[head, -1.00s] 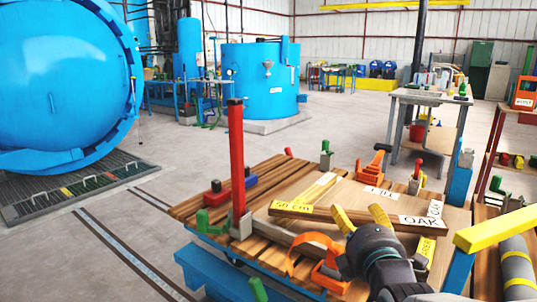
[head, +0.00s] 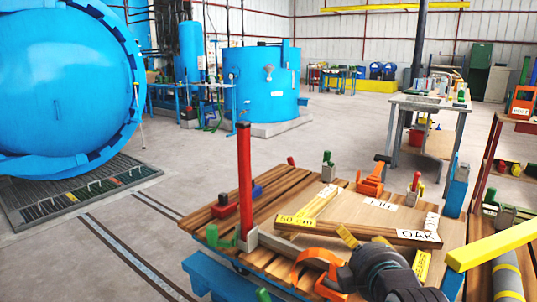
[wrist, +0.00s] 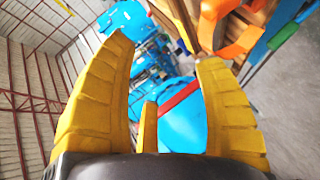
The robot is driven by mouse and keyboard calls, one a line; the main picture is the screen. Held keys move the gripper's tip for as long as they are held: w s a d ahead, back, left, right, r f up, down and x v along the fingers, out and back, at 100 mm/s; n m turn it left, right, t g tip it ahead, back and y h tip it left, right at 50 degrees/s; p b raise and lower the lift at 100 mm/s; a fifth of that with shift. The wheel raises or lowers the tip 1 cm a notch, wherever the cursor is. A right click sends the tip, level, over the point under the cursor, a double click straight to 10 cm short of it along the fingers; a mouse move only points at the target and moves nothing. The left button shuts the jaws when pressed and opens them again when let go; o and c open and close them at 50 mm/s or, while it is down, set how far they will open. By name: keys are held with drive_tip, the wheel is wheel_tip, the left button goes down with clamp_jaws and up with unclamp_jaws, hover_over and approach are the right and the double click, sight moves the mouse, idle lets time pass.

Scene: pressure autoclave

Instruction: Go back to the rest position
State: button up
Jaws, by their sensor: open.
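My gripper (head: 364,238) has yellow fingers and is at the lower right of the head view, in front of the near edge of the wooden board marked OAK (head: 375,215). The fingers are partly hidden behind my dark wrist there. In the wrist view my gripper (wrist: 165,55) has its yellow fingers spread wide with nothing between them. Whether the fingers touch the board cannot be told.
An orange clamp (head: 315,256) is close to the left of my gripper on the slatted cart (head: 205,217). A red post (head: 244,180) stands farther left. A yellow bar (head: 492,245) is at right. Open floor (head: 110,250) lies left.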

drive_tip(key=s+r+m+g+p, duration=0.5)
drive_tip(key=s+r+m+p, duration=0.2)
drive_tip(key=s+p, duration=0.4)
drive_tip(key=s+r+m+g+p, duration=0.5)
drive_tip(key=s+r+m+p, duration=0.2)
drive_tip(key=s+p, duration=0.5)
drive_tip(key=shift+g+p, duration=0.4)
drive_tip(key=shift+p, duration=0.2)
drive_tip(key=shift+o, duration=0.2)
